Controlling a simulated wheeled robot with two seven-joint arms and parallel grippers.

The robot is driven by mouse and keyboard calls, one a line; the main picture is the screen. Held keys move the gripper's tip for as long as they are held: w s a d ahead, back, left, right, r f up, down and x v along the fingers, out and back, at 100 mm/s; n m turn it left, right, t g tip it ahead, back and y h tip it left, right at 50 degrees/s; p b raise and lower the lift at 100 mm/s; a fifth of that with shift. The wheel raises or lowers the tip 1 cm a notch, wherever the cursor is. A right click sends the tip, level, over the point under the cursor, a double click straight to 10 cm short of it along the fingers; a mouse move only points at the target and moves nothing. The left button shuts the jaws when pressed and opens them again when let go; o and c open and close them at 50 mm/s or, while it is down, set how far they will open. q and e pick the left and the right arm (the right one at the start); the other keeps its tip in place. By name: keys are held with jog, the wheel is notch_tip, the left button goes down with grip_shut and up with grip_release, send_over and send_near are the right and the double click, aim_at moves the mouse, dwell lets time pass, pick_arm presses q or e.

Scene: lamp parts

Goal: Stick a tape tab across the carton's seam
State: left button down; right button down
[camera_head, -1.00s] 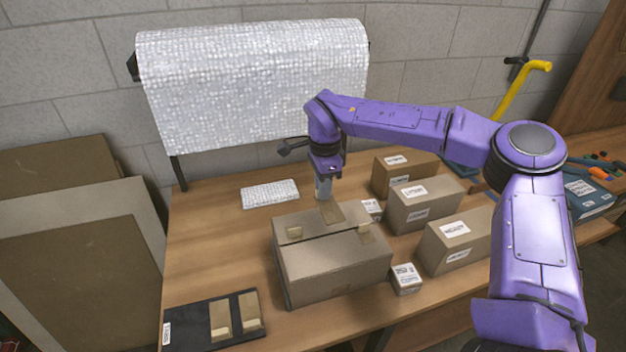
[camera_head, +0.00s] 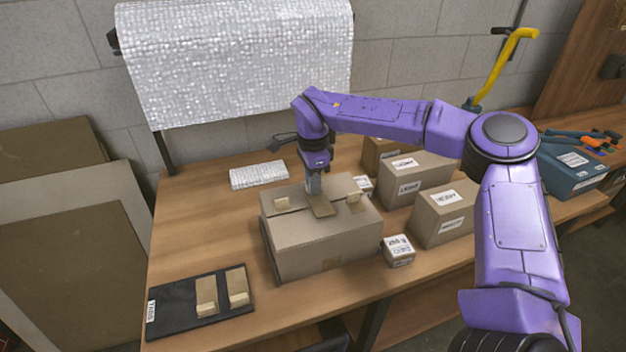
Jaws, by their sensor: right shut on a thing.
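A closed brown carton (camera_head: 318,243) stands in the middle of the table, its seam running left to right across the top. My right gripper (camera_head: 314,190) points down over the carton's top and is shut on a flat tan tape tab (camera_head: 322,207). Whether the held tab touches the cardboard is hard to tell. Two more tabs (camera_head: 207,296) lie on a black board (camera_head: 172,309) at front left. My left gripper is out of view.
Several labelled boxes (camera_head: 445,215) stand right of the carton, with a small white-labelled box (camera_head: 398,250) close to its right side. A bubble-wrap piece (camera_head: 258,175) lies behind left, below a large roll (camera_head: 235,60).

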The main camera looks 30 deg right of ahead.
jog(key=shift+w, duration=0.1)
jog(key=shift+s, duration=0.2)
jog(key=shift+w+f, duration=0.1)
jog(key=shift+f, duration=0.5)
dwell(0.8)
jog(key=c, duration=1)
grip_release()
jog(key=shift+c, duration=0.2)
notch_tip(320, 180, up, 11)
jog(key=b, duration=0.1)
jog(key=shift+f+b, duration=0.15)
jog(key=shift+b, duration=0.15)
jog(key=shift+d, duration=0.1)
